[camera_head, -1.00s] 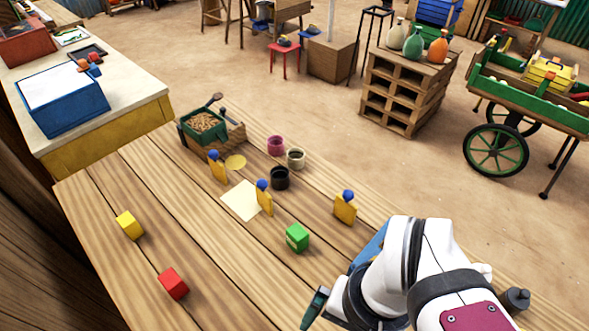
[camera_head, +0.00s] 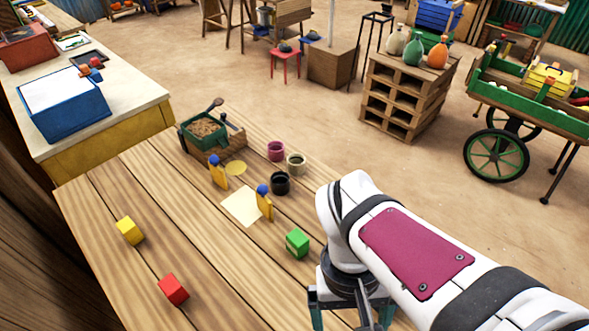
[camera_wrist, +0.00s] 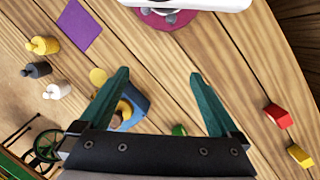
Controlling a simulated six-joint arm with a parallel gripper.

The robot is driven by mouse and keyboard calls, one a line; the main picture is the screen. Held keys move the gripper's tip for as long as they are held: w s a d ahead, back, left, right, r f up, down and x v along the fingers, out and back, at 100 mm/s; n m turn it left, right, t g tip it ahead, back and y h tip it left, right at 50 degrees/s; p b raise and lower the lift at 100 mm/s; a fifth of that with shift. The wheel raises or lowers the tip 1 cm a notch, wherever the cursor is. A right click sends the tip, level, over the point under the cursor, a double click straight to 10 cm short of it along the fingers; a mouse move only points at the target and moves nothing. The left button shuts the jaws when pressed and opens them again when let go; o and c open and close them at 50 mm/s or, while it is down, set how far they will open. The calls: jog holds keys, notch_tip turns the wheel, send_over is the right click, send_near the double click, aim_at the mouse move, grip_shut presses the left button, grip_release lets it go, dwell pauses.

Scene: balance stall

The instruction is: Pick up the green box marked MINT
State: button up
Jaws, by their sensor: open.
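The green box (camera_head: 297,243) stands on the wooden table, left of my arm in the head view. Its marking is too small to read. In the wrist view only a bit of green (camera_wrist: 179,130) shows at the gripper's dark body, which hides the rest; it seems to be this box. My gripper (camera_head: 350,321) is to the lower right of the box in the head view, apart from it. Its green fingers (camera_wrist: 159,75) are spread in the wrist view, with only bare table between the tips. The gripper is open and empty.
A red block (camera_head: 173,289) and a yellow block (camera_head: 130,230) lie to the left. A yellow piece with a blue ball (camera_head: 265,203) stands behind the box, near a pale sheet (camera_head: 241,205). Dark cup (camera_head: 280,184) lies beyond. Table left of the box is clear.

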jog(key=w+a+f+n+t+h, duration=0.15)
jog(key=w+f+n+h, duration=0.25)
jog(key=w+n+h, duration=0.45)
jog(key=n+t, duration=1)
jog(key=n, duration=0.8)
send_near(306, 238)
jog(key=shift+g+h, duration=0.25)
jog(key=shift+h, duration=0.1)
jog(key=a, duration=0.1)
jog(key=a+f, duration=0.2)
jog(key=a, duration=0.1)
jog(key=shift+s+f, duration=0.2)
jog(key=shift+s, duration=0.15)
jog(key=x, duration=1.5)
jog(key=shift+w+d+r, duration=0.1)
jog(key=shift+r, duration=0.05)
jog(key=c, duration=1.5)
jog(key=shift+r, duration=0.15)
